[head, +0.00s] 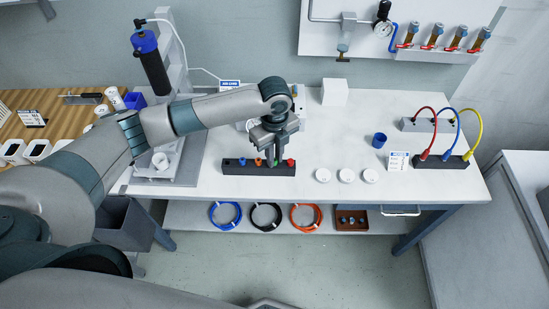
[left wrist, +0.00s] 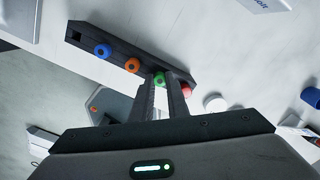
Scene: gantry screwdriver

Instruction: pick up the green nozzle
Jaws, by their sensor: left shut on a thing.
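The green nozzle (left wrist: 158,78) sits in a black rack (left wrist: 190,70) between the blue and orange nozzles on one side and the red nozzle (left wrist: 185,90) on the other. My left gripper (left wrist: 161,84) is shut on the green nozzle, with one finger on each side of it. In the head view my left gripper (head: 271,154) reaches down from above onto the black rack (head: 250,169) on the white table. The fingers partly hide the green nozzle there. Whether it is lifted at all cannot be told. My right gripper is not in view.
The orange nozzle (left wrist: 132,65) and blue nozzle (left wrist: 102,51) stand close by in the rack. White round caps (head: 346,175) lie right of the rack. A blue cup (head: 379,140) and a hose block (head: 440,170) stand further right. The table between is clear.

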